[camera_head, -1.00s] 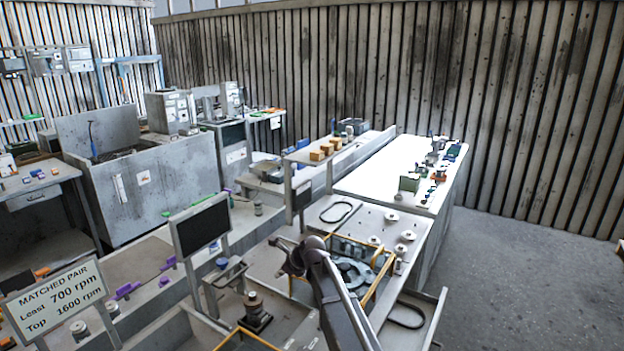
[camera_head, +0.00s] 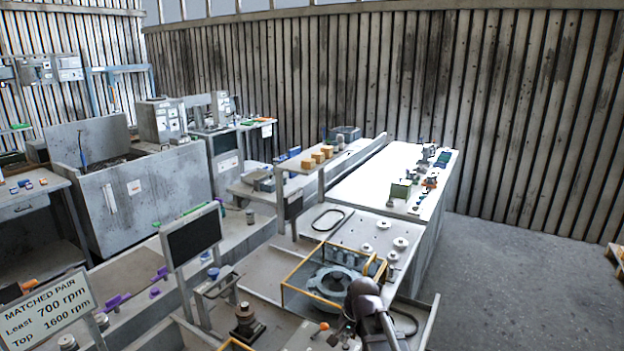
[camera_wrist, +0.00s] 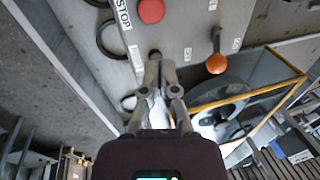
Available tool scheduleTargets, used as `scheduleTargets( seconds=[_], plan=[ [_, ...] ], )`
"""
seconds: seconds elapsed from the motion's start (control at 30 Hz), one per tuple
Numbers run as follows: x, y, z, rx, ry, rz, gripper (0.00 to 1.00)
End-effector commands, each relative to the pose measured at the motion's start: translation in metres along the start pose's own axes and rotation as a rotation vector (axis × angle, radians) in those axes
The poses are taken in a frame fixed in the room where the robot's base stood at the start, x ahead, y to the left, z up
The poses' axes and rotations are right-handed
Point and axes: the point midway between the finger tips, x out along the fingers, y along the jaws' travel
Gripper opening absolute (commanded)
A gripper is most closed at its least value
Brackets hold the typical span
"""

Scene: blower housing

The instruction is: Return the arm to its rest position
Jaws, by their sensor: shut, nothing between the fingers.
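My arm (camera_head: 366,300) shows at the bottom of the head view, in front of the yellow-framed blower housing station. In the wrist view my gripper (camera_wrist: 157,88) is shut and empty, its fingers pointing at a grey control panel (camera_wrist: 190,28). The fingertips overlap a small dark round part on the panel's edge; I cannot tell whether they touch it. The panel carries a red stop button (camera_wrist: 151,11) and a lever with an orange knob (camera_wrist: 216,64). The round grey blower housing (camera_head: 335,281) sits inside the yellow frame. The fingertips are hard to make out in the head view.
A yellow guard frame (camera_head: 291,297) stands close to my arm. A black screen (camera_head: 194,238) and a sign (camera_head: 47,309) stand to the left. A white bench (camera_head: 375,178) with small parts lies behind. Open floor (camera_head: 510,270) is at the right.

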Motion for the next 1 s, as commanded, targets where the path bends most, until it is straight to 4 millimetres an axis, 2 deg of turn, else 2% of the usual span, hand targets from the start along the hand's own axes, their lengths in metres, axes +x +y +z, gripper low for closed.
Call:
scheduleTargets(
  seconds=[0.03, 0.2, 0.3, 0.43, 0.6, 1.0],
  plan=[
    [-0.003, 0.017, 0.007, -0.058, -0.001, 0.025, 0.00],
    [-0.012, 0.064, 0.019, -0.277, -0.019, 0.112, 0.00],
    [-0.017, 0.087, 0.026, -0.393, -0.038, 0.157, 0.00],
    [-0.022, 0.110, 0.034, -0.507, -0.064, 0.199, 0.00],
    [-0.025, 0.123, 0.038, -0.581, -0.083, 0.225, 0.00],
    [-0.025, 0.124, 0.038, -0.592, -0.087, 0.227, 0.00]
  ],
)
